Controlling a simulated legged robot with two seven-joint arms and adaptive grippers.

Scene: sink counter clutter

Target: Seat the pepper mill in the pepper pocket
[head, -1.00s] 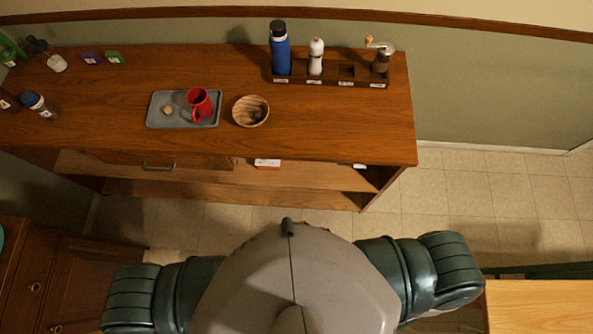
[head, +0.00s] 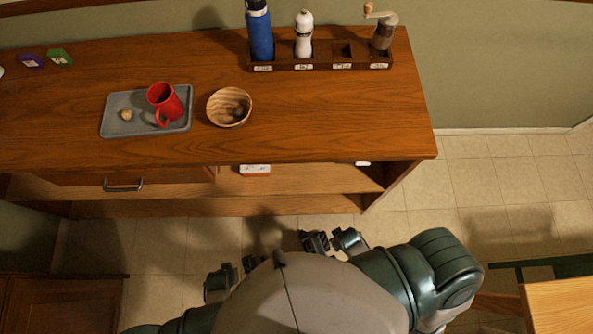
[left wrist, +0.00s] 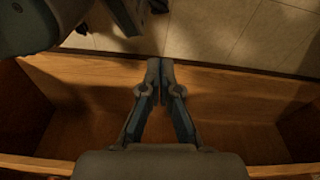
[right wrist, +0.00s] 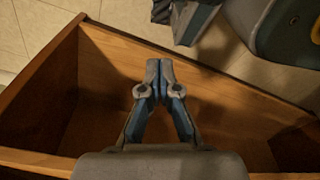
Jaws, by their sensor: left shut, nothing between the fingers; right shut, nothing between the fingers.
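A dark rack (head: 300,66) stands at the back right of the counter, with labels too small to read. It holds a blue bottle (head: 260,36), a white mill-shaped container (head: 303,35) and a crank grinder (head: 382,36), all upright. One rack pocket (head: 343,50), between the white container and the grinder, is empty. I cannot tell which item is the pepper mill or which pocket is pepper. My left gripper (left wrist: 160,68) and right gripper (right wrist: 159,70) are shut and empty. Both are away from the rack, low in front of my body.
A grey tray (head: 115,128) with a red mug (head: 164,101) lies left of a wooden bowl (head: 229,107). Purple (head: 31,60) and green (head: 60,57) items sit at the back left. The counter's right part is clear. Open shelves (head: 300,179) lie below its front edge.

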